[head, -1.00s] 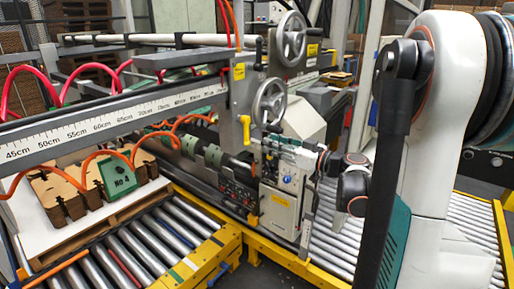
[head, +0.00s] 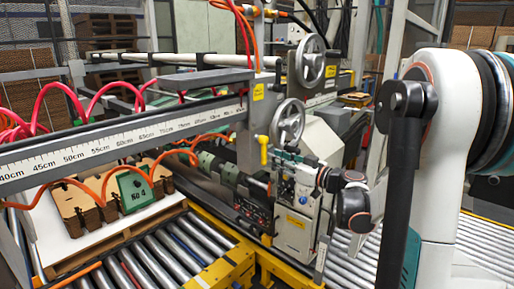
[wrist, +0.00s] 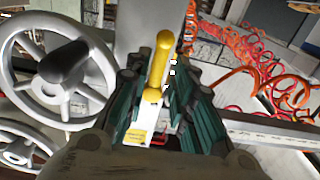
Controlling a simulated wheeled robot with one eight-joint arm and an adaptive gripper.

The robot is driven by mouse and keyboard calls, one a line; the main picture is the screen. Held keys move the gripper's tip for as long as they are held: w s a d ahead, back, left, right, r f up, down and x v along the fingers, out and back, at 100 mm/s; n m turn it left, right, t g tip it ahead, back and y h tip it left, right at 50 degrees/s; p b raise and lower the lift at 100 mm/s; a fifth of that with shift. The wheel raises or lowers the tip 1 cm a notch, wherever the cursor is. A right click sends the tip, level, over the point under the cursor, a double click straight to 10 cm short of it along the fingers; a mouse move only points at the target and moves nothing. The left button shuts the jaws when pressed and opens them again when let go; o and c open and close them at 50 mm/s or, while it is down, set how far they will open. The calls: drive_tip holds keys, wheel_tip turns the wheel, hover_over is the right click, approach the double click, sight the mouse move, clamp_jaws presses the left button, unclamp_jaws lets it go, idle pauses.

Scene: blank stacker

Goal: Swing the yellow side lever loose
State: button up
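Whether either finger touches the lever cannot be told. The lever's base is partly hidden by the gripper.
A grey handwheel (wrist: 58,68) is close left of my gripper, with another wheel below it. Coiled orange hoses (wrist: 265,65) hang at the right. Rollers (head: 165,255) and a ruler beam (head: 110,145) lie left.

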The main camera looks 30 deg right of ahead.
sight(265, 155)
drive_tip(key=shift+m, duration=0.3)
drive_tip(key=x, duration=0.4)
drive_tip(key=shift+w+a, duration=0.25)
drive_tip(key=m, duration=0.1)
drive_tip(key=a+m, duration=0.1)
drive_tip(key=m+p, duration=0.1)
drive_tip(key=shift+s+a+r, duration=0.2)
drive_tip(key=shift+s+a, duration=0.05)
drive_tip(key=shift+s, duration=0.05)
drive_tip(key=s+a+r+m+p, duration=0.1)
drive_tip(key=a+r+m+p, duration=0.2)
drive_tip(key=m, duration=1)
drive_tip(key=r+v, duration=0.1)
drive_tip(key=v, duration=0.8)
drive_tip(key=shift+b, duration=0.3)
